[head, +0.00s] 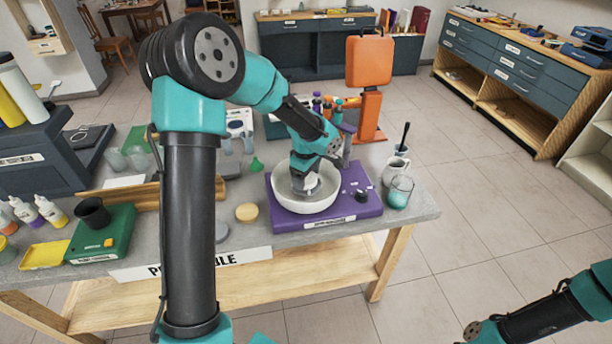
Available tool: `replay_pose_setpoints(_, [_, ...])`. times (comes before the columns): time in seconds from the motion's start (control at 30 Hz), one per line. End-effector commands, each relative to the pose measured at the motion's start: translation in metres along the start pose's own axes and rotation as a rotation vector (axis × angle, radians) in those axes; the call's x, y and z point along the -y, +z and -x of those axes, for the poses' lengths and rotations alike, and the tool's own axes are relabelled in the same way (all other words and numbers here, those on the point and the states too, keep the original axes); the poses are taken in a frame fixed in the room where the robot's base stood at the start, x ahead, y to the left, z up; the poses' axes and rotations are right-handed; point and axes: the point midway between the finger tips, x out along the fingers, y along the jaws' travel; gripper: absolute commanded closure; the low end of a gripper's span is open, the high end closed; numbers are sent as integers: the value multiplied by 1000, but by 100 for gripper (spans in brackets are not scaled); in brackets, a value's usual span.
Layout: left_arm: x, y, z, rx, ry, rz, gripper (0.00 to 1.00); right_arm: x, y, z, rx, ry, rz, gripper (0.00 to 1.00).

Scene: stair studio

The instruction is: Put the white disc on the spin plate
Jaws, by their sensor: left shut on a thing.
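A purple spin machine (362,208) sits near the right end of the grey table. A wide white bowl (308,206) stands on its top, and any plate inside is hidden from this angle. My left gripper (304,186) points down into the bowl. It is shut on a small pale thing at its fingertips, which looks like the white disc; the fingers and the bowl rim hide most of it. I cannot tell whether it touches the bottom. My right arm shows at the lower right, but its gripper is not in view.
A tan disc (247,212) and a pale grey disc (222,233) lie left of the machine. A mug (395,170) and a glass (400,191) stand close to its right. An orange device (369,75) rises behind. A green box (101,238) is at the left.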

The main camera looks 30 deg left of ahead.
Motion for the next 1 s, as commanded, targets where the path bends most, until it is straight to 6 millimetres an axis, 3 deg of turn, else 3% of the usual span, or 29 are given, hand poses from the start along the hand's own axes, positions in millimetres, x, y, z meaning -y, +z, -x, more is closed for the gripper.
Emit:
replay_pose_setpoints(0.37, [0,0,-3,0,1,0,49,0,0,0,0,0,0,57])
replay_pose_setpoints(0.4, [0,0,-4,0,1,0,25,0,0,0,0,0,0,57])
replay_pose_setpoints(0.67, [0,0,-3,0,1,0,0,0,0,0,0,0,0,57])
replay_pose_setpoints(1.0, [0,0,1,0,2,1,0,0,0,0,0,0,0,57])
